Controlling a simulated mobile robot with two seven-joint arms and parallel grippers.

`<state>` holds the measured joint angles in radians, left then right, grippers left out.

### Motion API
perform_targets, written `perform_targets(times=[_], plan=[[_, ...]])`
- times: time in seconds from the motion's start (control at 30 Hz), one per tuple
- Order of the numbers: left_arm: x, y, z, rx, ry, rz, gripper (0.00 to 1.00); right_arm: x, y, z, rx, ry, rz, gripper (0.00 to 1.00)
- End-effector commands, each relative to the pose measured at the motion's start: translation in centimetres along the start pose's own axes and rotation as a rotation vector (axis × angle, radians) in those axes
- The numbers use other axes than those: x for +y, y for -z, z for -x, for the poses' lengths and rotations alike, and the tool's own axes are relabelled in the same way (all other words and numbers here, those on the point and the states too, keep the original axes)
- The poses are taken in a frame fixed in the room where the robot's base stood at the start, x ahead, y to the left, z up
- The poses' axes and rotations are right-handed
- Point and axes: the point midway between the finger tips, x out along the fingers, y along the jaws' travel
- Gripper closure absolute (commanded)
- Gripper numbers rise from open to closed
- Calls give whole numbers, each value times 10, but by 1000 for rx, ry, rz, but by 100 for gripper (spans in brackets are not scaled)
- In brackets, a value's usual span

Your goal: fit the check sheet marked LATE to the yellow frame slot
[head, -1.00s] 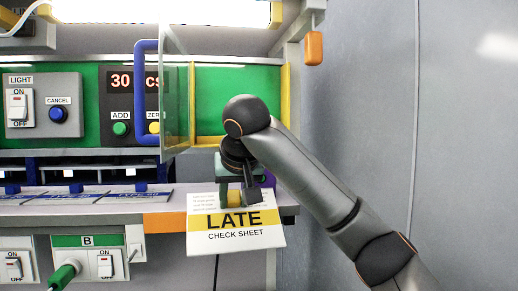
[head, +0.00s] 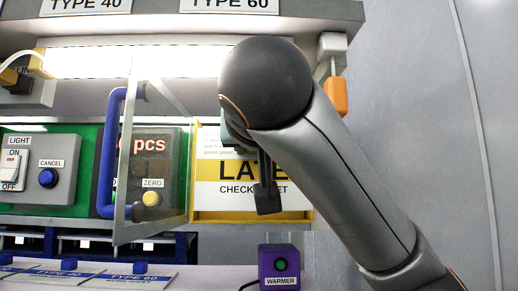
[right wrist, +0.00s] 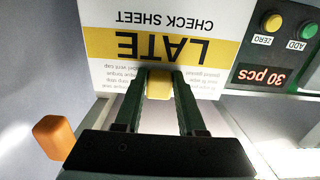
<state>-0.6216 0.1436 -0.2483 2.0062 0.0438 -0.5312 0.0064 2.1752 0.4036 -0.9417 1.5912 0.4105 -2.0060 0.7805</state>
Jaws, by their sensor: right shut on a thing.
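The LATE check sheet (head: 226,200) is white with a yellow band and stands upright in the head view. It is in front of the yellow frame slot (head: 210,215), whose lower yellow edge shows beneath it; I cannot tell whether it is seated. My right gripper (right wrist: 158,85) is shut on a yellow tab at the sheet, and the sheet (right wrist: 185,20) appears upside down in the right wrist view. In the head view my right arm hides the sheet's upper right part. My left gripper is not in view.
A clear door with a blue handle (head: 110,150) stands open just left of the slot. An orange block (head: 336,97) hangs at the upper right. A purple WARMER box (head: 279,265) stands below. The grey wall side at right is free.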

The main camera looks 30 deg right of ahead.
Motion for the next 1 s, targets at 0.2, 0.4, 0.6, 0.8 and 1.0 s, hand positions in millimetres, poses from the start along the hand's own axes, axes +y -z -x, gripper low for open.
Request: perform_targets(times=[0.2,0.4,0.6,0.8,1.0], plan=[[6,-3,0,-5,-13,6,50,0,8,11,26,0,0,100],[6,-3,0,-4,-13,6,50,0,8,11,25,0,1,100],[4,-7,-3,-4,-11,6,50,0,5,11,23,1,-1,100],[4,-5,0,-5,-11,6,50,0,8,-3,20,-1,-1,100],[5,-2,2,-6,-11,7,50,0,8,-23,21,-1,-2,100]])
